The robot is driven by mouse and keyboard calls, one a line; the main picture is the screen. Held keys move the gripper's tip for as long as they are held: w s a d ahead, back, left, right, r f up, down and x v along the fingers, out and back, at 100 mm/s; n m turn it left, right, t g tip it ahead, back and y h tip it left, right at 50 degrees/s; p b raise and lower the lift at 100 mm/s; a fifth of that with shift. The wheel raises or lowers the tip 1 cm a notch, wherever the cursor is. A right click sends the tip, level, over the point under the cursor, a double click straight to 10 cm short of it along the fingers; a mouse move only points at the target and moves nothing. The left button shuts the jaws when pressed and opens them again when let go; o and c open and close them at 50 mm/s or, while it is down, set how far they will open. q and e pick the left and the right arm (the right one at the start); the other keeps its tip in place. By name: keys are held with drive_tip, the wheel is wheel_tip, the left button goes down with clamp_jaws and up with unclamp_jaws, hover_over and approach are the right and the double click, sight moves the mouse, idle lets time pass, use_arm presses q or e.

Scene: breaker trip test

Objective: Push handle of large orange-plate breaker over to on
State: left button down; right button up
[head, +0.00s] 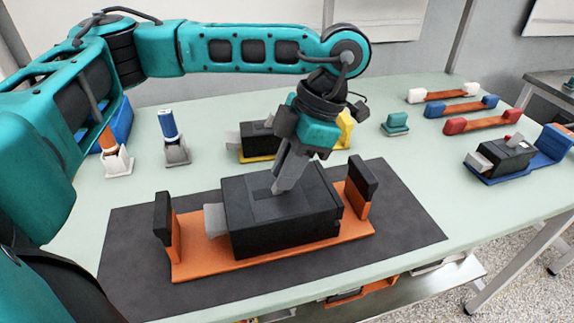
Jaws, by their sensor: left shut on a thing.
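The large breaker (290,230) is a black box on an orange plate (200,262), with a black upright block at each end of the plate. A grey tab sticks out of the box's left side. My left gripper (281,187) comes down from above, and its fingers are shut at the recess on top of the box. They close on the breaker's handle, which is mostly hidden behind the fingers, so its exact tilt cannot be told. My right gripper is not in view.
The orange plate lies on a dark mat (415,228) on a pale green table. Behind stand a yellow-plate breaker (257,140), a teal block (396,123) and small upright devices at the left. A blue-plate breaker (500,156) and several orange bars with coloured ends lie at the right.

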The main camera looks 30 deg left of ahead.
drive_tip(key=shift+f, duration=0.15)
